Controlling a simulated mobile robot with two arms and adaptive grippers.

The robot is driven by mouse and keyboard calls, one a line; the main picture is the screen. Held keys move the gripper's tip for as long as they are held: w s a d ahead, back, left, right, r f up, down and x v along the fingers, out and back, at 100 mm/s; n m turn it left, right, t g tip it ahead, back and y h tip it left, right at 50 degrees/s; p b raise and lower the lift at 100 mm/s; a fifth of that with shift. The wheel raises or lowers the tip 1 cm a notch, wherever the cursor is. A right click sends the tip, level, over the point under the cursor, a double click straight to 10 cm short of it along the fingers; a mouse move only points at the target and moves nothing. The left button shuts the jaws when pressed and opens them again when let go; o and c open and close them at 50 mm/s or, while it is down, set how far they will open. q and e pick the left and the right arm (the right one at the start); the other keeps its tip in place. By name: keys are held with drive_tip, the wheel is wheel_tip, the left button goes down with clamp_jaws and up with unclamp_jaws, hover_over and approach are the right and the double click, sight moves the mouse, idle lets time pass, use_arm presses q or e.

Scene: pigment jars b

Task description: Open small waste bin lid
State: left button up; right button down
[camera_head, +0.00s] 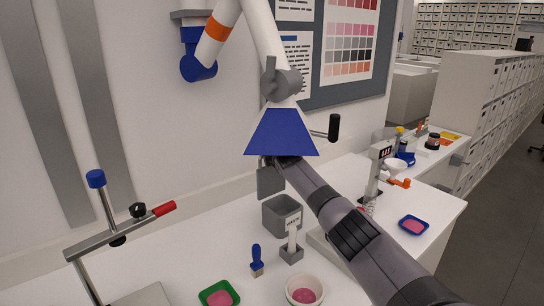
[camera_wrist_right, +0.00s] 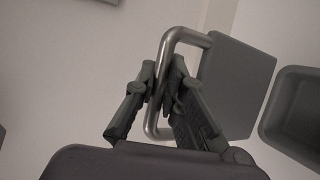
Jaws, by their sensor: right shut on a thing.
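The small waste bin (camera_head: 283,215) is a grey open box on the white bench, its dark inside showing; it also shows at the right of the wrist view (camera_wrist_right: 295,115). Its grey lid (camera_head: 270,182) stands steeply tilted at the bin's back left, off the opening. In the wrist view the lid (camera_wrist_right: 237,85) carries a bent metal handle (camera_wrist_right: 186,36). My right gripper (camera_wrist_right: 160,88) is shut on this handle. In the head view my right gripper is partly hidden below a blue lamp shade. A join between lid and bin is not clear. My left gripper is not in view.
The blue lamp shade (camera_head: 281,133) hangs right over my right wrist. In front of the bin are a small labelled stand (camera_head: 292,248), a blue-handled brush (camera_head: 256,262), a white bowl (camera_head: 303,291) and a green tray (camera_head: 219,294). A metal clamp stand (camera_head: 118,233) is at left.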

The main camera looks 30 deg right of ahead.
drive_tip(key=shift+w+a+r, duration=0.1)
drive_tip(key=shift+r, duration=0.05)
drive_tip(key=c, duration=1.7)
unclamp_jaws()
drive_tip(key=shift+o, duration=0.2)
drive_tip(key=f+v, duration=0.2)
drive_tip(key=v, duration=0.6)
drive_tip(key=s+f+v, duration=0.1)
drive_tip(key=v, duration=0.7)
drive_tip(key=shift+s+a+f, duration=0.25)
drive_tip(key=shift+f, duration=0.1)
